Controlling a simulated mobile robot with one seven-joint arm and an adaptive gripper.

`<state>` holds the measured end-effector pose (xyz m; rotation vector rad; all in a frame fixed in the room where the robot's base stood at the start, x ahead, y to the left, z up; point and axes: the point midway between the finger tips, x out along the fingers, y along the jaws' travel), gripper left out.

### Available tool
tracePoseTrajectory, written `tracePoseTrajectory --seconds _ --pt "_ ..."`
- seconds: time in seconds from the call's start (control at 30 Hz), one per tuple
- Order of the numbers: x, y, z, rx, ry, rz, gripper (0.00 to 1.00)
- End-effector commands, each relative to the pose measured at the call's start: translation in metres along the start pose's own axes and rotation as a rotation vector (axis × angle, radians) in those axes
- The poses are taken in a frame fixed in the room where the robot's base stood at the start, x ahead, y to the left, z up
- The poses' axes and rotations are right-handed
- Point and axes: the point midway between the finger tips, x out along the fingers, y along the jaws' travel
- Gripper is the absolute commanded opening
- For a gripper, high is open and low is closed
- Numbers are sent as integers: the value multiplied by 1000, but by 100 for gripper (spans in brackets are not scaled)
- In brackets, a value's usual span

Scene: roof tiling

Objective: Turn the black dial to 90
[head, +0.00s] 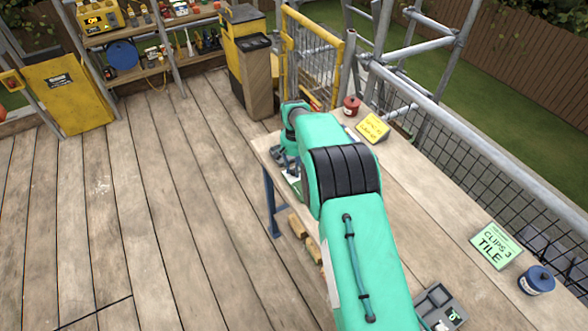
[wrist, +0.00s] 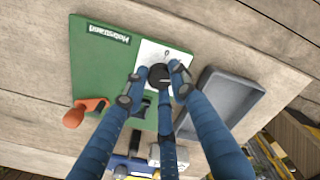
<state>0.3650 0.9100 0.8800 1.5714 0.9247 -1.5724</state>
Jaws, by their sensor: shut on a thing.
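The black dial (wrist: 159,76) sits on a white plate (wrist: 152,52) on a green board (wrist: 88,57), in the wrist view. My gripper (wrist: 158,79) has its blue fingers closed around the dial, with dark fingertips at its left and right sides and another finger below it. The dial's pointer and its reading cannot be made out. The markings on the white plate are too small to read. In the head view my arm covers the dial and my gripper, and only a sliver of the green board shows.
An orange-handled tool (wrist: 84,110) lies at the board's lower left. An empty grey tray (wrist: 222,97) is right of the board. In the head view the bench (head: 425,190) holds a green card (head: 495,246), a blue can (head: 537,280), a yellow card (head: 373,127) and a red can (head: 351,106).

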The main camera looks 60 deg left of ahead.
Motion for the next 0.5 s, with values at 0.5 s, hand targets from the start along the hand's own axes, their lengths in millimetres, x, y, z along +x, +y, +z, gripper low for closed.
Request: tracePoseTrajectory --seconds 0.5 --pt "-2 0 -1 484 3 -1 0"
